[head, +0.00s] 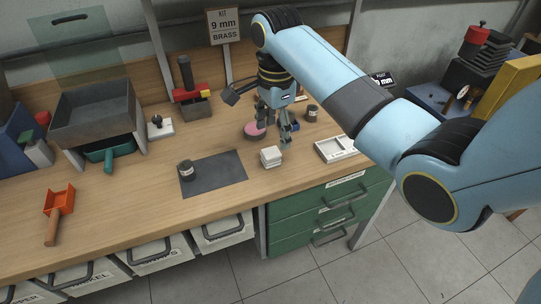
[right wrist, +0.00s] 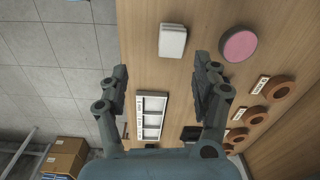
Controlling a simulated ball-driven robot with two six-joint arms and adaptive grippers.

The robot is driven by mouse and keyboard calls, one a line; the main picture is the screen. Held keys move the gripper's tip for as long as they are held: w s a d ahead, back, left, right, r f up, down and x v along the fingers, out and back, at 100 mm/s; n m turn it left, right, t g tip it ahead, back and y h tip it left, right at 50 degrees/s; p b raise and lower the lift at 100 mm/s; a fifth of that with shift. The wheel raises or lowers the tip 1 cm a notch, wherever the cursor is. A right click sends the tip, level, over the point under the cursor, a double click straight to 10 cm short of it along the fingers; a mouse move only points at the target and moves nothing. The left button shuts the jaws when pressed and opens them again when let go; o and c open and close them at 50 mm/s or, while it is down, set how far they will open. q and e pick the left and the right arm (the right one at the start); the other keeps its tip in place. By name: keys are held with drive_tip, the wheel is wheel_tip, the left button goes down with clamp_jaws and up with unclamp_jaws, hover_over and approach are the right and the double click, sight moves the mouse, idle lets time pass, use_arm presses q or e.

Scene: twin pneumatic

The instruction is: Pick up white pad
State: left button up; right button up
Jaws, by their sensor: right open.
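The white pad (head: 271,157) is a small, thick, pale block lying on the wooden bench near its front edge, right of the dark mat. It also shows in the right wrist view (right wrist: 172,40), ahead of the fingertips and between their lines. My right gripper (head: 274,131) points down above the bench, just behind the pad in the head view. Its fingers are spread wide and empty, as the right wrist view (right wrist: 162,70) shows. The pad is apart from both fingers. My left gripper is out of view.
A dark mat (head: 213,183) with another jar (head: 186,171) is left. Bench between mat and pad is clear.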

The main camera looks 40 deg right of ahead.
sight(271, 152)
drive_tip(key=shift+w+r+m, duration=0.2)
drive_tip(key=shift+w+m, duration=0.4)
drive_tip(key=shift+w+f, duration=0.1)
drive_tip(key=shift+f, duration=0.15)
wheel_tip(271, 152, down, 4)
drive_tip(key=shift+d+r, duration=0.1)
drive_tip(key=shift+w+d+f, duration=0.1)
drive_tip(key=shift+w+f, duration=0.1)
drive_tip(key=shift+f, duration=1.4)
drive_tip(key=shift+w+f, duration=0.15)
drive_tip(key=shift+f, duration=1.4)
drive_tip(key=c, duration=1.2)
